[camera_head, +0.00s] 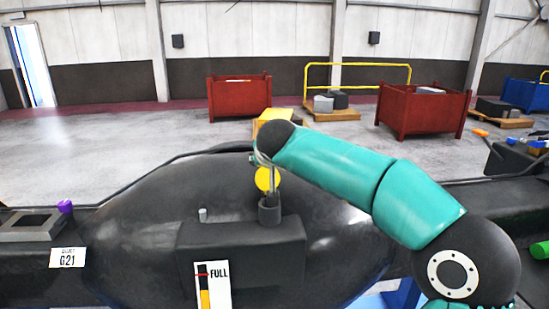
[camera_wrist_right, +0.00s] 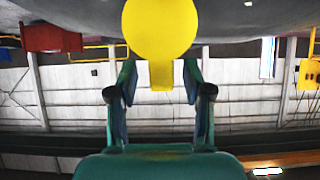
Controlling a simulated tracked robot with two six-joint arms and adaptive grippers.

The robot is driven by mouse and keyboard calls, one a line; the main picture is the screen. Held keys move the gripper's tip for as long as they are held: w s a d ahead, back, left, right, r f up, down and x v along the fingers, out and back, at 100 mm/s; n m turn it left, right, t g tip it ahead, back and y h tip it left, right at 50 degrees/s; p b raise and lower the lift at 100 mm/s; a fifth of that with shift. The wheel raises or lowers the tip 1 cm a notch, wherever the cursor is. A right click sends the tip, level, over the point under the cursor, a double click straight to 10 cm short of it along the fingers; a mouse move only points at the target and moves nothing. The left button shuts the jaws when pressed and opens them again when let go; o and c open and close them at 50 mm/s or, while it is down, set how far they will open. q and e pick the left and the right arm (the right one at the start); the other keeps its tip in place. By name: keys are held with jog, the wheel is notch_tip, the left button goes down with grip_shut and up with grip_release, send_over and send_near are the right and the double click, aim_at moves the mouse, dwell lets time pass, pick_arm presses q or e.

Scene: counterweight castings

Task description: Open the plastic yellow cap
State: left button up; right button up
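The yellow cap (camera_head: 267,179) is a round disc that shows face-on just above a dark filler neck (camera_head: 269,213) on the black tank in the head view. It looks raised on edge rather than flat over the neck. My right gripper (camera_head: 262,160) is at the cap's upper edge, partly hidden by its own arm. In the right wrist view the cap (camera_wrist_right: 160,28) is large, with a short tab pointing between the two fingers. The right gripper (camera_wrist_right: 160,78) is open, with a visible gap on each side of the tab. My left gripper is in neither view.
The black tank (camera_head: 140,240) has a gauge plate marked FULL (camera_head: 213,285) below the neck and a small grey stub (camera_head: 202,215) to the left. A purple knob (camera_head: 65,207) is at far left. Red bins (camera_head: 238,98) stand on the floor behind, well away.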

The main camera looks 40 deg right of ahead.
jog(key=shift+a, duration=0.1)
jog(key=v, duration=1.2)
jog(key=shift+f, duration=0.1)
